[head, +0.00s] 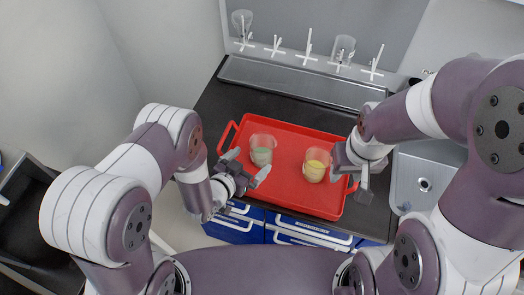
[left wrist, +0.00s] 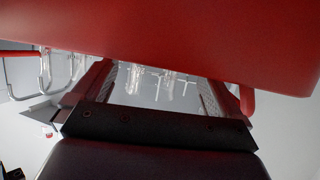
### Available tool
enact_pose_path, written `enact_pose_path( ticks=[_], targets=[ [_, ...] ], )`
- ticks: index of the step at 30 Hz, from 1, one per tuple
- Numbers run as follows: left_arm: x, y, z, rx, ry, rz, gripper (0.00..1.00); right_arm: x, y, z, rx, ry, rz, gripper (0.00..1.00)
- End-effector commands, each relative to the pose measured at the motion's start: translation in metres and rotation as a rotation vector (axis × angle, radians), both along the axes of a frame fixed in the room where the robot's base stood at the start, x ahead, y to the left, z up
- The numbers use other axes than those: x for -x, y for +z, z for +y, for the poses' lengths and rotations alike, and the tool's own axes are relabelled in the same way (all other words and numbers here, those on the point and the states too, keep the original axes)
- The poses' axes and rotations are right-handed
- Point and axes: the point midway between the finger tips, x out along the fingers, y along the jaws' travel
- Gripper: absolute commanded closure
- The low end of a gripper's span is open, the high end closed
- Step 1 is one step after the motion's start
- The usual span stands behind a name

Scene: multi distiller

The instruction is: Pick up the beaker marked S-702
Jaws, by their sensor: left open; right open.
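Two clear beakers stand upright on a red tray (head: 289,193) in the head view. The left beaker (head: 262,147) holds a pale green content. The right beaker (head: 316,163) holds a yellow content. No S-702 mark can be read on either. My left gripper (head: 248,166) is open and empty, at the tray's left front edge, just in front of the green beaker. My right gripper (head: 350,176) is open beside the yellow beaker, at the tray's right edge; no beaker is between its fingers. The left wrist view shows the open left fingers (left wrist: 158,88) and a large red surface.
The tray lies on a black counter (head: 216,105) above blue drawers (head: 290,232). A white peg rack with glassware (head: 342,48) is on the back wall, above a grey ledge (head: 300,82). A sink (head: 424,184) is at the right.

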Motion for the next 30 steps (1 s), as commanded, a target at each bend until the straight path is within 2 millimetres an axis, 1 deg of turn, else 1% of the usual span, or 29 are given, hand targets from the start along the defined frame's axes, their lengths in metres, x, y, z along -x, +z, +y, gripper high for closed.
enact_pose_path(
  ticks=[5, 6, 9, 16, 17, 18, 20, 21, 22, 30],
  targets=[
    [-0.023, -0.005, -0.021, 0.001, -0.003, -0.001, 0.0, 0.0, 0.011, 0.0, 0.0, 0.0, 0.0, 0.56],
    [-0.028, -0.01, -0.024, -0.001, -0.002, 0.001, 0.0, 0.0, 0.01, 0.0, 0.0, 0.0, -0.001, 0.56],
    [-0.037, -0.015, -0.03, -0.001, -0.001, 0.001, 0.0, 0.0, 0.01, 0.0, 0.0, 0.0, 0.0, 0.56],
    [-0.04, -0.016, -0.031, -0.001, 0.0, 0.001, 0.0, 0.0, 0.009, 0.0, 0.0, 0.0, 0.0, 0.56],
    [-0.04, -0.016, -0.031, -0.001, 0.0, 0.001, 0.1, 0.0, 0.009, 0.0, 0.0, 0.0, 0.0, 0.56],
    [-0.039, -0.016, -0.031, -0.001, 0.0, 0.001, 0.23, 0.0, 0.009, 0.0, 0.0, 0.0, 0.0, 0.56],
    [-0.039, -0.016, -0.031, -0.001, 0.0, 0.001, 0.42, 0.0, 0.009, 0.0, 0.0, 0.0, 0.0, 0.56],
    [-0.039, -0.016, -0.031, -0.001, 0.0, 0.001, 0.55, 0.0, 0.009, 0.0, 0.0, 0.0, 0.0, 0.56],
    [-0.039, -0.016, -0.031, -0.001, 0.0, 0.001, 0.62, 0.0, 0.009, 0.0, 0.0, 0.0, 0.0, 0.56],
    [-0.04, -0.015, -0.031, 0.0, 0.0, 0.0, 0.62, 0.0, 0.009, 0.0, 0.0, 0.0, 0.0, 0.56]
  ],
)
